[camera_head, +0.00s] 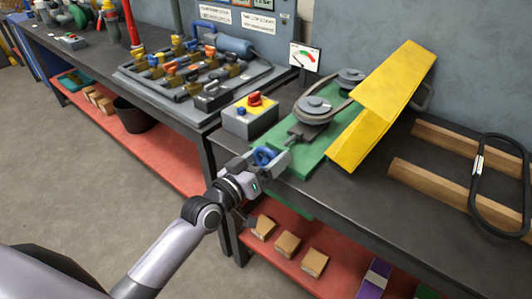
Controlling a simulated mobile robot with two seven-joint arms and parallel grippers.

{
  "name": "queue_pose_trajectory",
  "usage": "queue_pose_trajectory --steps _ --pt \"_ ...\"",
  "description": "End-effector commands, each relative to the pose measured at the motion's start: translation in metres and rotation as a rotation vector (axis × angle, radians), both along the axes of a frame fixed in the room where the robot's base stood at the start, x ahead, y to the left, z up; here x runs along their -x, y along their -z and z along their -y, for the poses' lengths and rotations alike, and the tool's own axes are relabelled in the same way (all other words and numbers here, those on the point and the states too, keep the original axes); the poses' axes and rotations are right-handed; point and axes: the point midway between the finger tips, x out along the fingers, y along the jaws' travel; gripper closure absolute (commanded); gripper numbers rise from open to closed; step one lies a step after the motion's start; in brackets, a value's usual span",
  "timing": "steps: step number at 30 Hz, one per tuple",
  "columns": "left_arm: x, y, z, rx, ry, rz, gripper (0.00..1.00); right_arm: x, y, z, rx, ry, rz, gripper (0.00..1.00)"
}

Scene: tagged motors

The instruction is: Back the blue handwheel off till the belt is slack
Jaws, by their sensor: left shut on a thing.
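The blue handwheel (264,154) sits at the near end of the green motor base (306,165), at the bench's front edge. My left gripper (268,160) is shut on the handwheel; its fingers partly hide it. A dark belt (336,95) runs around two grey pulleys, the nearer one larger (314,107) and the farther one smaller (351,75). I cannot tell how tight the belt is. A dial gauge (305,57) with a green, white and red face stands behind the pulleys. My right gripper is not in view.
A yellow guard (386,95) stands tilted right of the pulleys. A grey switch box (250,119) with a red knob is left of them. A black loop (501,190) lies over wooden bars at right. A rack of parts (200,72) fills the left bench.

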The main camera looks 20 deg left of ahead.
Motion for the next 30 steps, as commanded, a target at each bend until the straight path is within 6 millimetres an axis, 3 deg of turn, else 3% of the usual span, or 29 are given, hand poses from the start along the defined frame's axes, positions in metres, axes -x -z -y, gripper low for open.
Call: queue_pose_trajectory --steps 12,13,14,23,30 --pt "0.0 0.0 -0.001 0.063 -0.001 -0.021 0.45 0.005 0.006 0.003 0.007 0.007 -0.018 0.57" --pt "0.0 0.0 -0.001 0.063 -0.001 -0.021 0.05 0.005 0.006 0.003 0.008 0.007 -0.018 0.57" --pt "0.0 0.0 -0.001 0.062 -0.001 -0.02 0.0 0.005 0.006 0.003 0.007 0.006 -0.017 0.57" --pt "0.003 0.001 -0.002 0.061 -0.001 -0.022 0.0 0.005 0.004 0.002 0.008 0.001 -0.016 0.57" --pt "0.029 0.001 -0.011 0.06 0.0 -0.023 0.0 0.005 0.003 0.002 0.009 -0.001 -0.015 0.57"
